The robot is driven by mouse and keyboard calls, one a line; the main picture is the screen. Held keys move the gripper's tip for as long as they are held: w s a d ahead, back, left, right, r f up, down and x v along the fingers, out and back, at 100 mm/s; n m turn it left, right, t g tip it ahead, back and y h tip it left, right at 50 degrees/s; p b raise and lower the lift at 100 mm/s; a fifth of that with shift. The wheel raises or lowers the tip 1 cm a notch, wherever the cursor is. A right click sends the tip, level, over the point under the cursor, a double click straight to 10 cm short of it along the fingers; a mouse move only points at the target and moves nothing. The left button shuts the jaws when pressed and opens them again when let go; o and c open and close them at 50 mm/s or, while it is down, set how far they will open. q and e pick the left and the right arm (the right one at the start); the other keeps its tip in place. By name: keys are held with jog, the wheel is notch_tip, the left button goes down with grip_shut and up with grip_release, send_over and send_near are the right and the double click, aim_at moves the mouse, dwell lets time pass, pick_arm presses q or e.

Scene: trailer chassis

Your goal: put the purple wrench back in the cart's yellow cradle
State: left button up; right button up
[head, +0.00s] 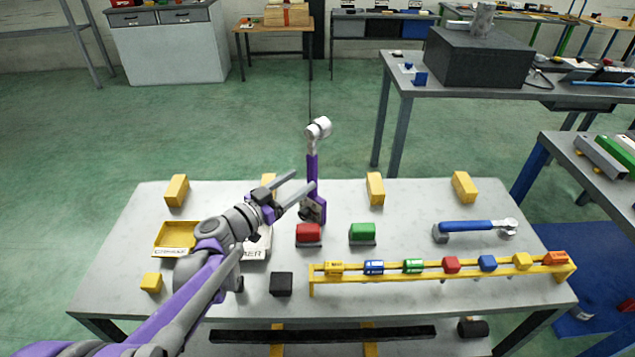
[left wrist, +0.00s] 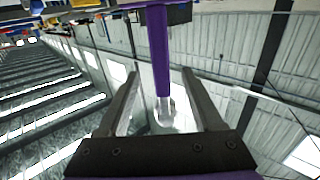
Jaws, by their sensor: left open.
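The purple wrench (head: 312,172) stands upright on the grey cart top (head: 420,205), its metal head up and a dark block at its foot. In the left wrist view its purple handle (left wrist: 158,50) runs down between the fingers to a shiny head. My left gripper (head: 303,181) is open, its fingertips at the handle; one finger crosses in front of it. I cannot tell whether they touch. A yellow tray (head: 175,238) with a label I cannot read clearly lies at the cart's left, partly behind my left arm. My right gripper is not in view.
Red (head: 309,234) and green (head: 362,232) blocks stand near the wrench's foot. A yellow rack (head: 440,272) with several coloured blocks runs along the front right. A blue-handled wrench (head: 466,227) lies behind it. Several yellow blocks stand along the back edge.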

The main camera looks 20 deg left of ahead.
aim_at(317, 174)
pick_arm(q)
jog(key=x, duration=0.9)
jog(key=shift+w, duration=0.1)
jog(key=shift+f, duration=0.1)
grip_shut()
dwell(1.1)
